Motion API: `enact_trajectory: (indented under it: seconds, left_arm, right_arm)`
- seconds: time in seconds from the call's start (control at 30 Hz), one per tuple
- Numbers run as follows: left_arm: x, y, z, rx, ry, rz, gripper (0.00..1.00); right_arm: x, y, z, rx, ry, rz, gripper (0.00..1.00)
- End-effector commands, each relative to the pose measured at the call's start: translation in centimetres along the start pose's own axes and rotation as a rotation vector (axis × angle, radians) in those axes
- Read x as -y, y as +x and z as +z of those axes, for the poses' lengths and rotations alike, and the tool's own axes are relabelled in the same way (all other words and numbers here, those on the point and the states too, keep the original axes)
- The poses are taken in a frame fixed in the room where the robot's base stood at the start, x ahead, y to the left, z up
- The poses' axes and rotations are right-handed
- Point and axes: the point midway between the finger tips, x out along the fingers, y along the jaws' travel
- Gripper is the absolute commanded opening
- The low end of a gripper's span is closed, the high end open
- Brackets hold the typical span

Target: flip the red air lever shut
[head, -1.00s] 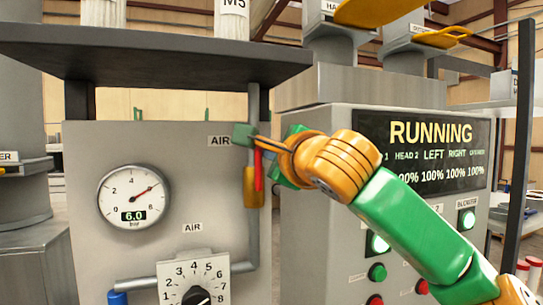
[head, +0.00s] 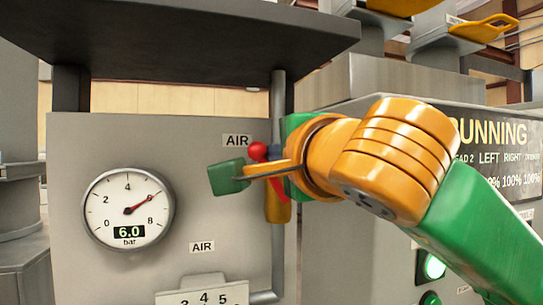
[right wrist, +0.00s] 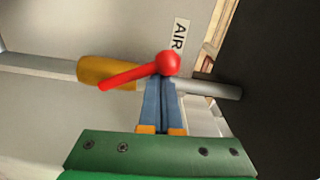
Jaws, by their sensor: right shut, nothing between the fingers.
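The red air lever has a ball knob (head: 257,151) that shows beside my right gripper in the head view; much of its handle is hidden there. In the right wrist view the red lever (right wrist: 135,76) runs nearly along the pipe, slightly slanted, over the brass-yellow valve body (right wrist: 100,71). That valve body also shows in the head view (head: 277,208), below my gripper. My right gripper (head: 273,153) is shut and empty. Its blue fingers (right wrist: 161,92) end right at the ball; I cannot tell whether they touch it. My left gripper is not in view.
A grey panel carries a pressure gauge (head: 128,209) reading 6.0 bar and AIR labels (head: 237,140). A vertical grey pipe (head: 278,100) runs down it. A dark shelf (head: 180,35) overhangs above. A machine with a RUNNING display (head: 498,132) stands to the right.

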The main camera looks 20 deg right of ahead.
Motion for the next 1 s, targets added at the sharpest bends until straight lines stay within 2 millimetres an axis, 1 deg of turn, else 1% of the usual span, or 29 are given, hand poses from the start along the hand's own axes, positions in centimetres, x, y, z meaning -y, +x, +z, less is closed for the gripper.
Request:
enact_trajectory:
  seconds: [0.27,0.6,0.8,1.0]
  left_arm:
    - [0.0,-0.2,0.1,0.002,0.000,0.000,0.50]
    - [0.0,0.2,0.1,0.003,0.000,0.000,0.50]
    - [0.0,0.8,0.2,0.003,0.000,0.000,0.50]
    - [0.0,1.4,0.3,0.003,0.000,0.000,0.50]
  right_arm:
    - [-0.6,-0.1,1.9,0.001,-0.263,-0.006,0.00]
    - [-2.0,-0.1,3.8,0.001,-0.584,-0.012,0.00]
    - [-3.0,-0.1,4.6,0.000,-0.751,-0.015,0.00]
    - [-3.9,-0.1,5.1,0.000,-0.882,-0.017,0.00]
